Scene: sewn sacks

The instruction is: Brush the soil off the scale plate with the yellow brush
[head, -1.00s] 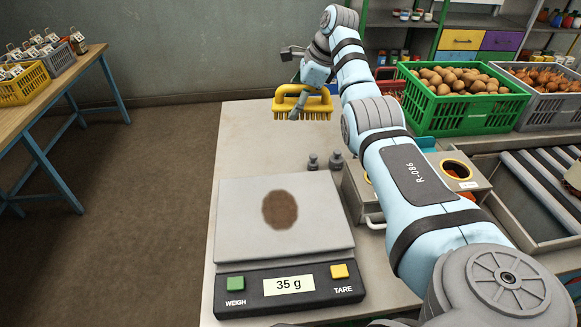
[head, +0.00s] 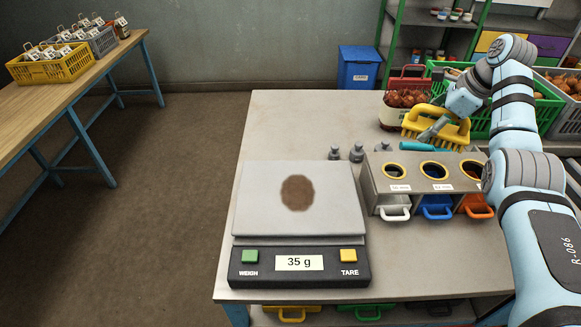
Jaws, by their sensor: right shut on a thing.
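The yellow brush (head: 437,124) is in my right gripper (head: 440,122), held in the air above the back right of the table, bristles down. My right gripper is shut on it. The scale (head: 298,230) stands at the front left of the table, and its display reads 35 g. A round brown soil patch (head: 298,193) lies on the middle of the pale scale plate (head: 255,205). The brush is well apart from the plate, behind it and to its right. My left gripper is not in view.
Several small weights (head: 357,153) stand behind the scale. The back left tabletop is clear.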

